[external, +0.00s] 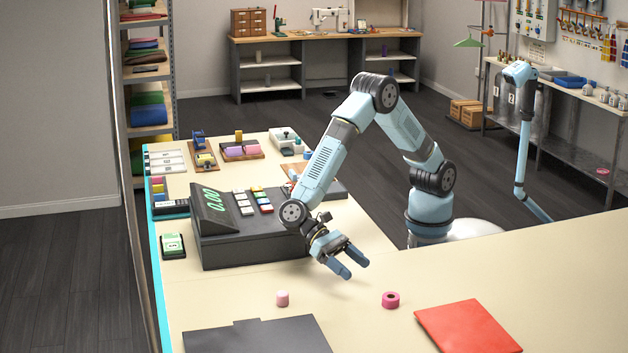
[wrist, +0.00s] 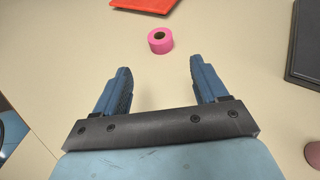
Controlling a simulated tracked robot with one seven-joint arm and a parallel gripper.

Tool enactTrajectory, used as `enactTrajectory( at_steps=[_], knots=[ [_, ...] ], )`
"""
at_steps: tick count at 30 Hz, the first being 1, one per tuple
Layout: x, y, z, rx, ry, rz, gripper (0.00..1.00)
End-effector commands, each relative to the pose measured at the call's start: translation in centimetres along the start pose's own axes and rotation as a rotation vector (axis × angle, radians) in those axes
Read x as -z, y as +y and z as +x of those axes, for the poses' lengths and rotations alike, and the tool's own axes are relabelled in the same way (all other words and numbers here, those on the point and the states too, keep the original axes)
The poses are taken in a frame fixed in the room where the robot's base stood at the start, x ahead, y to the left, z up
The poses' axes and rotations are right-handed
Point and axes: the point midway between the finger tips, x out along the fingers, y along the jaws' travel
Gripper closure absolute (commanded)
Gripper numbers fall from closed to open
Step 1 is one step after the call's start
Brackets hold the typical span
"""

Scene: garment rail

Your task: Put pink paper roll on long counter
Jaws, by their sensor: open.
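A pink paper roll (external: 391,300) with a dark core stands on the long counter (external: 240,300), right of and nearer the camera than my gripper. It also shows in the wrist view (wrist: 160,41), ahead of my fingertips and between their lines, apart from them. My gripper (external: 345,267) is open and empty, above the counter in front of the cash register. Both blue fingers show in the wrist view (wrist: 158,78), spread wide with bare counter between them.
A red folder-like sheet (external: 467,327) and a dark grey board (external: 257,337) lie on the counter. A small pale pink cylinder (external: 282,298) stands between the board and my gripper. The cash register (external: 245,230) stands left of my arm. Bare counter surrounds the roll.

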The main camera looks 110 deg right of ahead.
Motion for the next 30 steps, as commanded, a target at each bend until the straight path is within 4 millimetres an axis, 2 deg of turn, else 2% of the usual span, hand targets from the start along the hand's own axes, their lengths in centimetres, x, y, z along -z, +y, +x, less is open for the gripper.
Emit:
enactTrajectory(
  at_steps=[5,8,11,21,30],
  knots=[
    [-0.2,0.1,-0.3,0.002,0.005,-0.007,0.28],
    [-0.9,0.8,-1.5,0.007,0.030,-0.037,0.28],
    [-2.0,2.3,-3.9,0.016,0.083,-0.097,0.28],
    [-5.5,10.3,-13.4,0.032,0.338,-0.355,0.28],
    [-7.4,18.6,-20.4,0.019,0.583,-0.561,0.28]
  ],
)
